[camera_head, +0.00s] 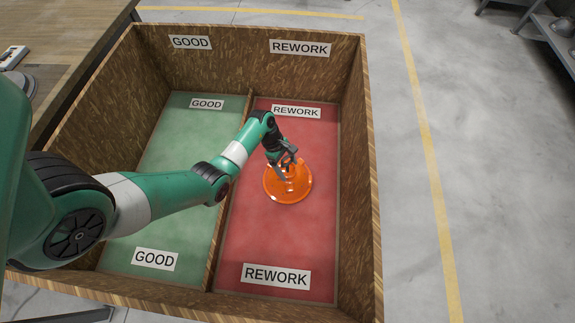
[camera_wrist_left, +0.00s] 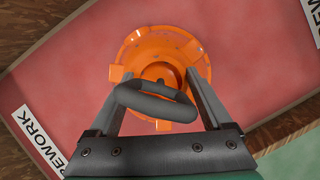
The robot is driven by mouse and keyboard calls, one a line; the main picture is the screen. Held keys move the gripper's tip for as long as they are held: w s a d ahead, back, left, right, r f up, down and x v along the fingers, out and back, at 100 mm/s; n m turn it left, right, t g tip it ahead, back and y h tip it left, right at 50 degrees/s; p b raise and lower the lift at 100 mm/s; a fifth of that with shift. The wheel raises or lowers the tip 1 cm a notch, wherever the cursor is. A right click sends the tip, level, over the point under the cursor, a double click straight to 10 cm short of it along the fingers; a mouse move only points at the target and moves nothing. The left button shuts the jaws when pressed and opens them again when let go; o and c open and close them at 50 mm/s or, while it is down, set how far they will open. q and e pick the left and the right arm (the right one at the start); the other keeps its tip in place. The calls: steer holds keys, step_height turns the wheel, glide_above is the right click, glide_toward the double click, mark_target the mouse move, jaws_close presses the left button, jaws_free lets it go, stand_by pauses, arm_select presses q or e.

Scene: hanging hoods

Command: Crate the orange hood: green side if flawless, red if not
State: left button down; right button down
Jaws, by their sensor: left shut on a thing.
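The orange hood (camera_head: 287,192) is over the red side of the crate, the REWORK compartment (camera_head: 270,235). It also shows in the left wrist view (camera_wrist_left: 150,45), round and glossy, with small dark specks on its surface; I cannot tell whether they are flaws. My left gripper (camera_head: 287,168) is shut on the hood's top part, with a finger on each side of it in the left wrist view. I cannot tell whether the hood touches the red floor. The green side, the GOOD compartment (camera_head: 178,150), is empty where it shows. My right gripper is out of view.
The wooden crate (camera_head: 361,150) has high walls, and a low divider (camera_head: 231,195) splits it. My left arm crosses the green side. A wooden table (camera_head: 60,40) stands at the upper left, and a metal shelf (camera_head: 550,35) at the upper right.

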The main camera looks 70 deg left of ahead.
arm_select(q)
steer(key=shift+f, duration=0.1)
jaws_free()
steer(key=p+v, duration=0.7)
steer(key=v, duration=0.4)
steer(key=shift+r, duration=0.35)
